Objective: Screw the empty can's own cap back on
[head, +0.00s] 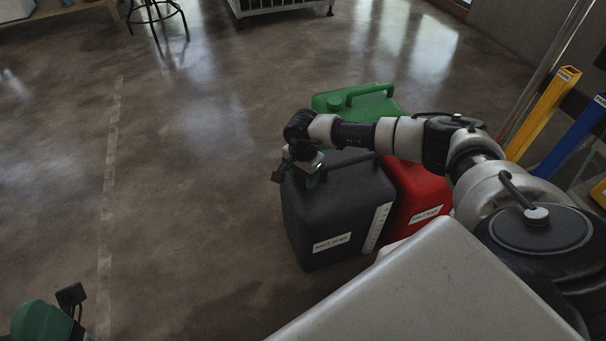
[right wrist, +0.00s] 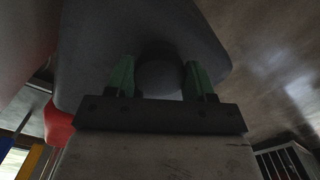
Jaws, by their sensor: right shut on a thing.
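A black can (head: 330,217) with a white label and a marked strip stands upright on the floor. My right gripper (head: 307,172) reaches down to its top from the right. In the right wrist view, its two green fingers (right wrist: 160,80) are shut on a dark round cap (right wrist: 158,77) at the top of the can, which shows as a dark body (right wrist: 105,40). Whether the cap sits fully on the neck I cannot tell. At the lower left edge, a dark block (head: 71,295) beside a green rounded shape appears to be part of my left arm; its fingers cannot be made out.
A red can (head: 425,190) stands right beside the black one, and a green can (head: 365,102) stands behind. A yellow post (head: 541,112) and a blue post (head: 575,137) stand at the right. A stool (head: 155,12) is far back. The floor at left is clear.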

